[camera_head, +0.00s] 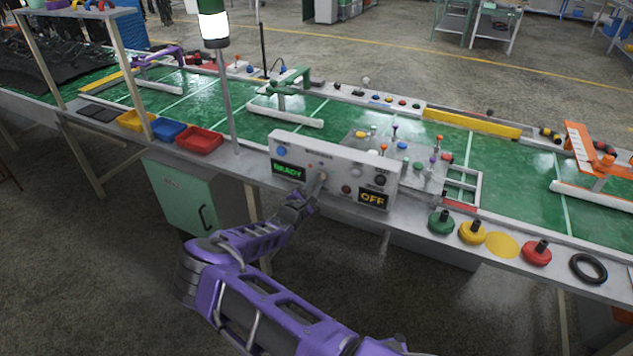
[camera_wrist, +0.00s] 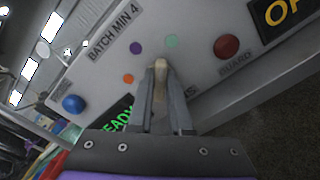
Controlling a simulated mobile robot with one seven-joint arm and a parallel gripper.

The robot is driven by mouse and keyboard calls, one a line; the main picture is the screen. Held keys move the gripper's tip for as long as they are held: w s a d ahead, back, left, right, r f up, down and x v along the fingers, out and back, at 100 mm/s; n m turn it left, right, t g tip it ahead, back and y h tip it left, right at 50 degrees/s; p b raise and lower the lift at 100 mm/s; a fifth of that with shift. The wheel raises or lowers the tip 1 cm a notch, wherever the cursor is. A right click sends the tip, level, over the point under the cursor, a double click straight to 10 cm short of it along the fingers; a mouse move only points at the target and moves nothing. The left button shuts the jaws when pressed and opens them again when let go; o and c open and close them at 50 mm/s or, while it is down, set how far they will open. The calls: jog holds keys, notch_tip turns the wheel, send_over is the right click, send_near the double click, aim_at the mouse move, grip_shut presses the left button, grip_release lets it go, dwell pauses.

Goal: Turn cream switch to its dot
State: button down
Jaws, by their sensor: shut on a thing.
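The cream switch (camera_wrist: 160,66) is a small pale knob on the front of a light grey control panel (camera_head: 287,146). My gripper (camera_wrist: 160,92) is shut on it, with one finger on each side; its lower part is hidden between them. In the wrist view an orange dot (camera_wrist: 128,78), a purple dot (camera_wrist: 136,48) and a green dot (camera_wrist: 171,41) lie in an arc around the switch. The knob's top end shows between the purple and green dots; its exact pointing is unclear. In the head view my gripper (camera_head: 316,184) is at the panel's front.
A red button (camera_wrist: 226,47) and a blue button (camera_wrist: 73,104) flank the switch. The panel has a green READY display (camera_head: 288,172) and an amber OFF display (camera_head: 372,198). Red, yellow and green knobbed discs stand along the bench edge to the right.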

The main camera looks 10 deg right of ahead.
jog(key=shift+m, duration=1.3)
jog(key=c, duration=0.8)
grip_release()
jog(key=shift+c, duration=0.2)
jog(key=shift+s, duration=0.1)
jog(key=v, duration=1.7)
